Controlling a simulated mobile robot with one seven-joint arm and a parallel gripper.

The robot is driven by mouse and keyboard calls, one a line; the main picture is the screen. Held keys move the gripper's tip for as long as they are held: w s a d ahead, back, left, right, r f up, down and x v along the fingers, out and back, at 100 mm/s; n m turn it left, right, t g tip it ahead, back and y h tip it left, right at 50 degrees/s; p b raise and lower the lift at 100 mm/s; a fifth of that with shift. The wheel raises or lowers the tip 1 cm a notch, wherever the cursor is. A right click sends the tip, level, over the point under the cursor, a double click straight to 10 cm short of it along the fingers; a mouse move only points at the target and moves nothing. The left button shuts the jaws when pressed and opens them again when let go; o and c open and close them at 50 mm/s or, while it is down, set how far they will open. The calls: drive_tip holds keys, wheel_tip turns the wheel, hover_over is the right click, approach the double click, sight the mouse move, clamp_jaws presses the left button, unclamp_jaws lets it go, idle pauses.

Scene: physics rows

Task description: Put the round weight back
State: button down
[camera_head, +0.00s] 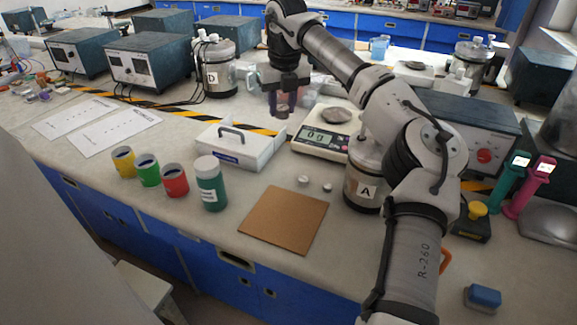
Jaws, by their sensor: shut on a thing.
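My gripper (283,102) hangs at upper centre, behind the white handled box (262,151) and to the left of the scale. It is shut on a small, dark brownish thing (282,112), partly hidden by the fingers. This may be the round weight, but it is too small to tell. Two small pale round weights (303,181) (327,187) stand apart on the bench in front of the scale. The white scale (310,142) has a grey round pan (336,115) with nothing clear on it.
Jar A (362,188) stands beside my arm, and jar D (214,78) stands back left. A brown board (285,219), a green bottle (210,184) and coloured cups (148,170) are in front. Papers (122,124) lie left. Striped tape (150,103) crosses the bench.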

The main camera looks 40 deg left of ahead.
sight(283, 174)
wheel_tip(283, 174, down, 19)
drive_tip(key=shift+s+r+p, duration=0.1)
drive_tip(key=shift+r+p, duration=0.1)
drive_tip(key=shift+p, duration=0.95)
drive_tip(key=c, duration=1)
unclamp_jaws()
drive_tip(key=shift+f, duration=0.1)
drive_tip(key=shift+c, duration=0.2)
wheel_tip(283, 174, up, 12)
drive_tip(key=d+b, duration=0.1)
drive_tip(key=shift+s+d+b, duration=0.3)
drive_tip(key=shift+s+b, duration=0.1)
drive_tip(key=shift+s, duration=0.05)
